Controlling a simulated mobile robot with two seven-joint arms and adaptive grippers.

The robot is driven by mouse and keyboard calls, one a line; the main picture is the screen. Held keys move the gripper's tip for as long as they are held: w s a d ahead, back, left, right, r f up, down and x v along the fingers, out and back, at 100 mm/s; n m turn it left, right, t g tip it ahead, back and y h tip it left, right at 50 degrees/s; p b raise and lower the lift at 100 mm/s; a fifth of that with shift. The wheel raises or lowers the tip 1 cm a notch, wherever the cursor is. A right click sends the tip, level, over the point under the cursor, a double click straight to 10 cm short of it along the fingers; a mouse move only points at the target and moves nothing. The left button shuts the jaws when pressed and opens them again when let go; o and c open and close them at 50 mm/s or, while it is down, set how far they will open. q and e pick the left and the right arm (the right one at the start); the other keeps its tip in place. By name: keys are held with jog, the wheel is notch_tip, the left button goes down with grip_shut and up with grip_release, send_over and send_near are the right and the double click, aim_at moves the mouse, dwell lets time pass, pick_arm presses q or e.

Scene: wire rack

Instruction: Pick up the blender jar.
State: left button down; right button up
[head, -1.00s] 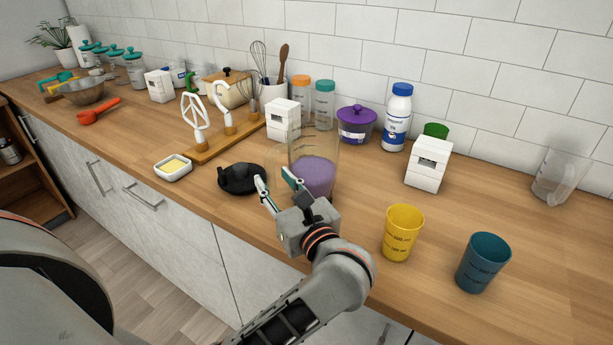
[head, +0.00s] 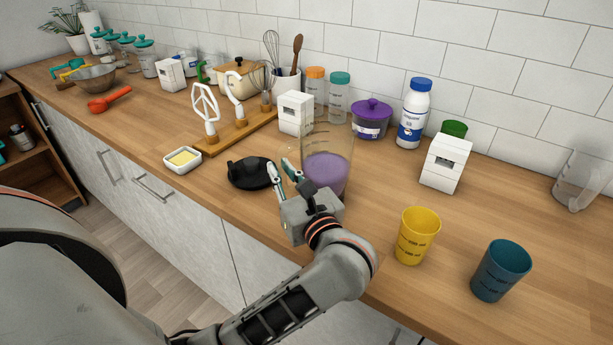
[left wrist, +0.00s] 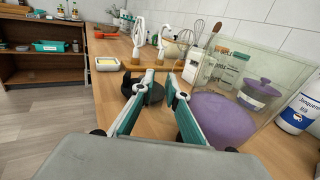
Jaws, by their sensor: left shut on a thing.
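The blender jar (head: 327,165) is clear, with purple contents in its lower part, and stands upright on the wooden counter. In the left wrist view the jar (left wrist: 222,120) fills the right side, close beside the fingers. My left gripper (head: 284,168) is at the jar's left front side, shut on its clear handle, which is hard to make out. In the left wrist view the gripper (left wrist: 163,82) shows both teal-padded fingers, with a narrow space between them. My right gripper is in neither view.
A black lid-like piece (head: 250,174) lies just left of the fingers. A yellow cup (head: 418,236) and a teal cup (head: 500,270) stand to the right. Behind the jar are a white box (head: 296,113) and a purple pot (head: 371,119).

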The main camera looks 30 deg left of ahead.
aim_at(280, 146)
pick_arm(q)
jog(key=shift+r, duration=0.3)
jog(key=shift+r, duration=4.8)
